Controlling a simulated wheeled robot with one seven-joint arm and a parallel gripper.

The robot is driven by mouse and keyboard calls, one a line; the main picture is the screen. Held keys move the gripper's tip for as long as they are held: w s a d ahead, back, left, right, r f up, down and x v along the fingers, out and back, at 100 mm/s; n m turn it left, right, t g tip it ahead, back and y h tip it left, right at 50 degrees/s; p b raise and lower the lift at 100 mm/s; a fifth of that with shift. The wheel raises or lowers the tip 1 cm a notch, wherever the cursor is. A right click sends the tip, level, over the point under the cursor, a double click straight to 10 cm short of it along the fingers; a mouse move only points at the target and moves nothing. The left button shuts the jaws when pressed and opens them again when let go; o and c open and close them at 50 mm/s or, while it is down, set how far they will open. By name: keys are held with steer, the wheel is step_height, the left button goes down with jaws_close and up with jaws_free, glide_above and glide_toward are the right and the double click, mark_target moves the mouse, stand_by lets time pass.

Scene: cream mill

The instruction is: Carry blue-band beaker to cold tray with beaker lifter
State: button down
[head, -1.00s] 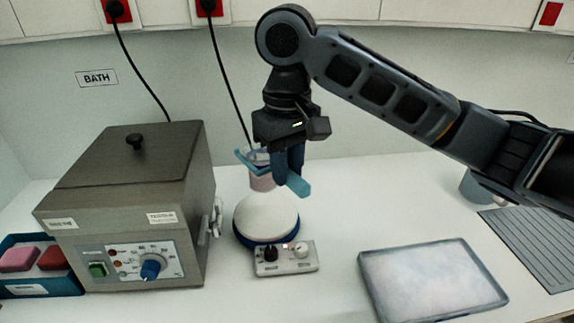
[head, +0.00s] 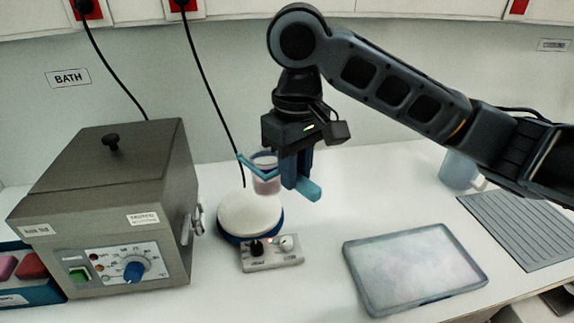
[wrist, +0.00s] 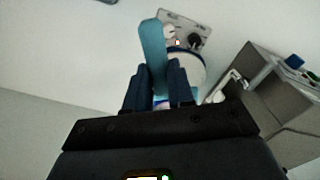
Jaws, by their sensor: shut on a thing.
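My gripper (head: 298,184) is shut on the teal beaker lifter (head: 308,191), whose bar also shows between my fingers in the wrist view (wrist: 153,55). The lifter's fork reaches left around a small clear beaker (head: 266,182) with pinkish contents and a bluish upper edge. The beaker appears held in the air, above and behind the round white hotplate (head: 248,212). My fingers mostly hide it in the wrist view. The cold tray (head: 353,277), shallow with a pale frosty surface and grey rim, lies empty on the bench at the right.
A grey bath box (head: 95,190) with a dial stands at the left. A blue bin (head: 35,290) with pink and red things is beside it. A grey ribbed mat (head: 520,228) and a light-blue mug (head: 458,170) are at the right. Bench between hotplate and tray is clear.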

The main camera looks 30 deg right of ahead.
steer(key=shift+s+d, duration=0.2)
steer(key=shift+s, duration=0.05)
steer(key=shift+s+d+f, duration=0.2)
steer(key=shift+s+d, duration=0.55)
steer(key=shift+s, duration=0.25)
steer(key=shift+s+d+f, duration=0.15)
steer(key=shift+s+d, duration=0.6)
steer(key=shift+s, duration=0.35)
steer(key=shift+s+d+f, duration=0.2)
steer(key=shift+s+d, duration=0.6)
steer(key=shift+s, duration=0.25)
steer(key=shift+s+d+f, duration=0.15)
steer(key=shift+s+d, duration=0.6)
steer(key=shift+s, duration=0.25)
steer(key=shift+s+d, duration=0.1)
steer(key=shift+s+d+f+b, duration=0.2)
steer(key=shift+s+d, duration=0.55)
steer(key=shift+s, duration=0.25)
steer(key=shift+s+d+f+b, duration=0.1)
steer(key=shift+s+d+f, duration=0.05)
steer(key=shift+s+d, duration=0.7)
steer(key=s+d+f+b, duration=0.2)
steer(key=s+d+b, duration=0.2)
steer(key=s+d, duration=0.5)
steer(key=s, duration=0.4)
steer(key=shift+b, duration=0.4)
steer(key=shift+f, duration=0.15)
